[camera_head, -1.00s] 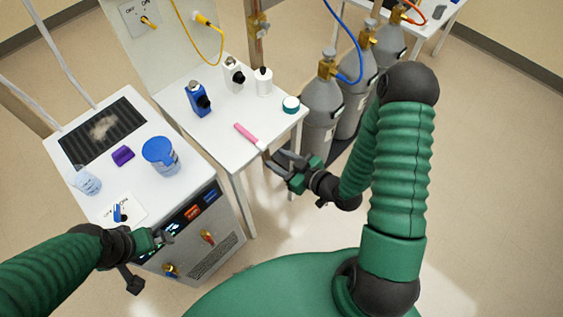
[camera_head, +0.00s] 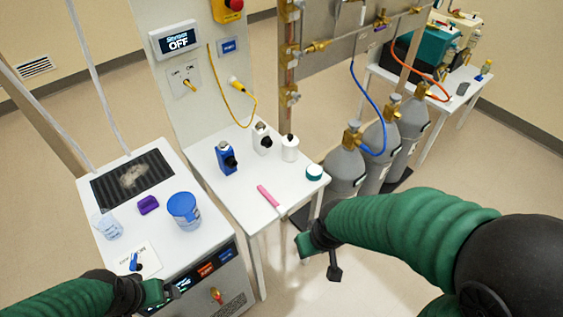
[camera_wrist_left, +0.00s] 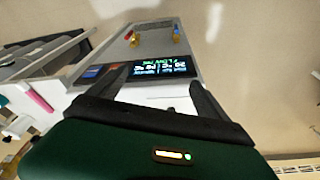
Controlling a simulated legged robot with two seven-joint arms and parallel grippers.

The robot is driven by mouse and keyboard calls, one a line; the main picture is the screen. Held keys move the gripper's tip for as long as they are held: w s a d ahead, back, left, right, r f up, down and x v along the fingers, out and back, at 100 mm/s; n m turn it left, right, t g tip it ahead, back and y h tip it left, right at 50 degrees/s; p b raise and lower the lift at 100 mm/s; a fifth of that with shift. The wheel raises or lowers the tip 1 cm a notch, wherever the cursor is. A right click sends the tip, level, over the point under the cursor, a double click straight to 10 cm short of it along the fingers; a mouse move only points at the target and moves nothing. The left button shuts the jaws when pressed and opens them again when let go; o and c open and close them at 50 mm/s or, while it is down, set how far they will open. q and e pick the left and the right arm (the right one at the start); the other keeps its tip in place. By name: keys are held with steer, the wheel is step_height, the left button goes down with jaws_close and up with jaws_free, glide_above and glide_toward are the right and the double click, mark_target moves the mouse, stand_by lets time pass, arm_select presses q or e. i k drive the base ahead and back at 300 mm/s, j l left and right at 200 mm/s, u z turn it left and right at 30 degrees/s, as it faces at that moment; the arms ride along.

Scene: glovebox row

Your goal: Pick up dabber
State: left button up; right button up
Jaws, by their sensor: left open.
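A thin tool with a pink handle and a pale tip (camera_head: 270,198), which looks like the dabber, lies near the front edge of the white table (camera_head: 240,202). It also shows at the left of the left wrist view (camera_wrist_left: 40,100). My right gripper (camera_head: 304,243) is in front of and below the table edge, apart from the tool; its fingers do not show clearly. My left gripper (camera_head: 163,291) is low at the left, in front of the machine's display. In the left wrist view its fingers (camera_wrist_left: 160,92) are spread with nothing held between them.
Gas cylinders (camera_head: 345,167) stand right of the table.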

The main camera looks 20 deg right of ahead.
mark_target(280, 209)
steer(key=i+l+z, duration=0.1)
steer(key=l, duration=0.3)
steer(key=i+l+z, duration=0.1)
steer(key=l, duration=0.3)
steer(key=i+l+z, duration=0.1)
steer(key=i+l, duration=0.15)
steer(key=i+l+z, duration=0.1)
steer(key=l, duration=0.35)
steer(key=i, duration=0.1)
